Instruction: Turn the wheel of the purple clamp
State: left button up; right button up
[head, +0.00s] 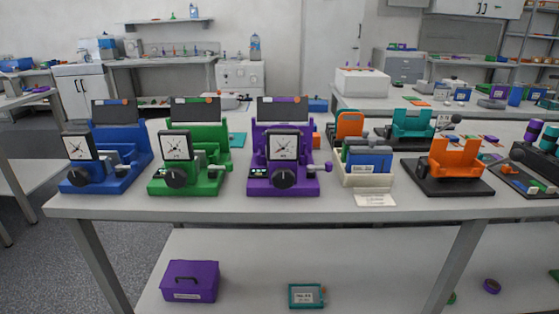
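The purple clamp (262,182) stands upright near the front edge of the table, right of the green clamp. It carries a white square dial with a black frame (283,147) and a dark panel behind it. A round black wheel (285,178) sits low on its front, under the dial. None of my grippers shows in the head view.
A green clamp (211,184) and a blue clamp (78,186) stand to the left. A cream box (365,181) and an orange device on a black base (456,160) stand to the right. The strip of table before the clamps is narrow. A purple box (190,281) lies on the lower shelf.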

aim_at(283, 179)
jog(key=u, duration=0.15)
jog(key=k, duration=0.45)
jog(key=u, duration=1.3)
jog(key=i, duration=0.95)
jog(key=z, duration=0.8)
